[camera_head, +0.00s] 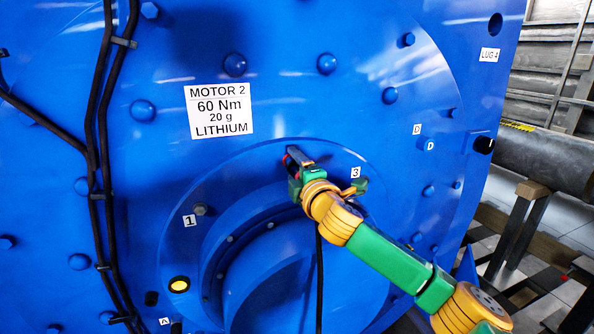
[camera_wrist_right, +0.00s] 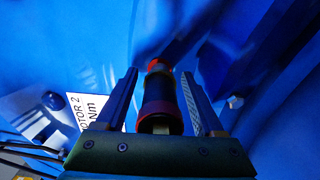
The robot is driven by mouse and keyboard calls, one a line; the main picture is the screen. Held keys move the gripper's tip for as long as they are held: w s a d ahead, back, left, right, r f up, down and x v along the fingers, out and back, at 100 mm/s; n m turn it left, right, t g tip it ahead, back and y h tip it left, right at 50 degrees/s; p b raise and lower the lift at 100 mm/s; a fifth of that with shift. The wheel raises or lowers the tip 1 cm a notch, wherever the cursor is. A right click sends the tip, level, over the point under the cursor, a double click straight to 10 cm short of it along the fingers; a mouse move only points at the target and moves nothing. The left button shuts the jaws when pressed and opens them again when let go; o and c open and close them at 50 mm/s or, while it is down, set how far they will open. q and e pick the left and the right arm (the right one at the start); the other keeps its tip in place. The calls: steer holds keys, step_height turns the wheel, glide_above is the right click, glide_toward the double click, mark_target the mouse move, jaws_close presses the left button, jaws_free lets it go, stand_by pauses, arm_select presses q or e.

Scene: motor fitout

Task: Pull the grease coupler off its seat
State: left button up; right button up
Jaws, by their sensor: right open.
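The grease coupler (camera_wrist_right: 160,103) is a dark cylinder with red bands and an orange-red far end. In the right wrist view it lies between the two fingers of my right gripper (camera_wrist_right: 162,98), which is open, with a gap on each side. In the head view my right gripper (camera_head: 297,158) is at the upper part of the round flange on the blue motor. Only a small red and dark bit of the coupler (camera_head: 285,160) shows beside it; the rest is hidden. The seat itself cannot be made out. My left gripper is not in view.
The blue motor face (camera_head: 290,105) carries several bolts and a white label (camera_head: 219,110) reading MOTOR 2, 60 Nm, 20 g, LITHIUM. Black cables (camera_head: 97,130) run down the left. A black hose (camera_head: 319,275) hangs below my right gripper.

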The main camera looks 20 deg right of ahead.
stand_by(0.4)
steer(key=shift+c, duration=0.2)
jaws_close()
stand_by(1.2)
steer(key=shift+s, duration=0.15)
steer(key=shift+s+d+p, duration=0.1)
steer(key=shift+s+p, duration=0.3)
steer(key=shift+s, duration=2.5)
